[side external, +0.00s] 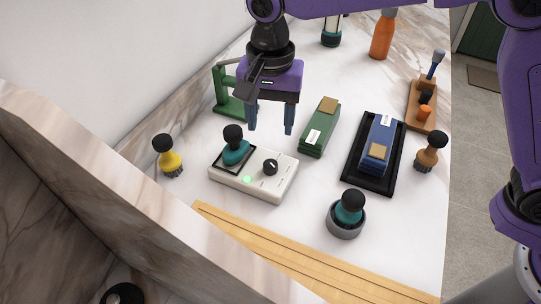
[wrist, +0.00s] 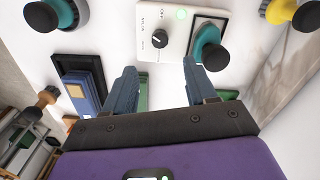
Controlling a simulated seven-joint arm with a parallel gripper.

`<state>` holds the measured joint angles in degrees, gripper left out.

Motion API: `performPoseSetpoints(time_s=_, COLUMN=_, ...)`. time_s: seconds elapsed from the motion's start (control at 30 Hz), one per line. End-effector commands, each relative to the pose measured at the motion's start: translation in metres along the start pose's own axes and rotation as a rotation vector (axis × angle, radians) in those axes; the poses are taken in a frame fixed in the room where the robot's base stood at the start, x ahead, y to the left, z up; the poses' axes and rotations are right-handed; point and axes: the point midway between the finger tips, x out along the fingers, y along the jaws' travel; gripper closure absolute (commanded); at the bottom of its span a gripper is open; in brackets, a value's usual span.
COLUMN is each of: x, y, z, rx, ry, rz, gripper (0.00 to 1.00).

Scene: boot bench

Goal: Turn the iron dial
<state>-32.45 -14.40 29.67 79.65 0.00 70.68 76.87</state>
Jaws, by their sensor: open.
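The iron dial is a small black round knob (side external: 270,167) with a white mark. It sits on the right half of a white control box (side external: 285,186) on the marble bench. In the wrist view the dial (wrist: 160,38) lies beyond my fingertips, a little left of the middle between them. A teal thing with a black knob (side external: 236,152) stands on the dark-framed square on the box's left half. A green light (side external: 247,180) shows on the box front. My gripper (side external: 270,132) is open and empty, pointing down above and behind the box, apart from the dial.
A green box (side external: 319,128) and a black tray (side external: 394,185) holding a blue box (side external: 381,145) lie to the right. A yellow brush (side external: 171,160) stands left. A grey cup (side external: 346,226) with a teal knobbed thing is in front. A wooden rail (side external: 290,254) runs along the front.

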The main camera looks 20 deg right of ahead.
Motion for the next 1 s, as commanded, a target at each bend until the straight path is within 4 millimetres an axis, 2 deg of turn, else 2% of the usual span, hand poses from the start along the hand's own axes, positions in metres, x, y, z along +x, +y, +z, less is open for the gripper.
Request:
performPoseSetpoints(time_s=0.03, x=0.011, y=0.001, z=0.0, rx=0.0, ry=-0.001, rz=0.005, gripper=0.44)
performPoseSetpoints(time_s=0.3, x=0.061, y=0.001, z=0.001, rx=-0.001, ry=-0.001, rz=0.005, gripper=0.44)
performPoseSetpoints(time_s=0.5, x=0.09, y=0.001, z=0.0, rx=0.0, ry=-0.001, rz=0.002, gripper=0.44)
performPoseSetpoints(time_s=0.7, x=0.103, y=0.001, z=0.0, rx=-0.001, ry=0.0, rz=0.001, gripper=0.44)
performPoseSetpoints(time_s=1.0, x=0.105, y=0.0, z=0.0, rx=-0.001, ry=0.0, rz=0.0, gripper=0.44)
